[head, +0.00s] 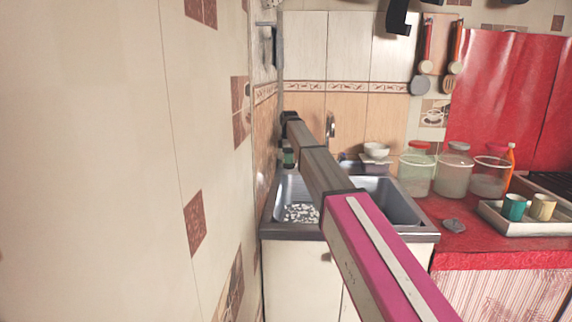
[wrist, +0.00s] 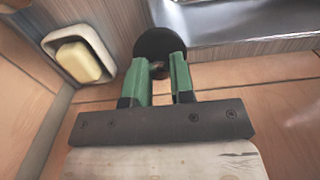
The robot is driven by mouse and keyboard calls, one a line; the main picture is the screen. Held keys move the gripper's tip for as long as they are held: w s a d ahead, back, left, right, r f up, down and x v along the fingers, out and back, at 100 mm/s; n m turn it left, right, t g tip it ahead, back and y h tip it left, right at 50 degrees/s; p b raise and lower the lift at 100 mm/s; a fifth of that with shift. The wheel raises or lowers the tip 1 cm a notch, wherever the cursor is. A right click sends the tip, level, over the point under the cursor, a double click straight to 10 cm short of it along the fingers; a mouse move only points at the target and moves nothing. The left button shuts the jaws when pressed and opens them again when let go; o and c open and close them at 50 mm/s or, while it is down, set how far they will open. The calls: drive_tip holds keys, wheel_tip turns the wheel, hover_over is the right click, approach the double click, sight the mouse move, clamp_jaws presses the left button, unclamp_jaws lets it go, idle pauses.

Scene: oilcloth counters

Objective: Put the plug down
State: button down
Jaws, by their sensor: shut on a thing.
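The plug (wrist: 158,40) is a dark round disc in the wrist view, with a small brownish part between the fingers. My gripper (wrist: 163,66) has green fingers shut on it. In the head view my arm reaches over the sink (head: 398,202), and my gripper (head: 289,157) shows as a small green shape at the back left corner of the sink, near the wall. The plug cannot be made out in the head view.
A soap dish (wrist: 107,43) with yellow soap (wrist: 78,62) is beside my gripper. The tiled wall (head: 205,120) is close on the left. A grey lid-like thing (head: 454,225) lies on the red counter.

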drive_tip(key=w, duration=0.1)
drive_tip(key=w+a, duration=0.1)
drive_tip(key=w, duration=0.2)
drive_tip(key=shift+a, duration=0.3)
drive_tip(key=shift+f, duration=1.8)
drive_tip(key=c, duration=1)
unclamp_jaws()
drive_tip(key=shift+f, duration=0.1)
wheel_tip(320, 180, up, 12)
drive_tip(key=shift+r, duration=0.15)
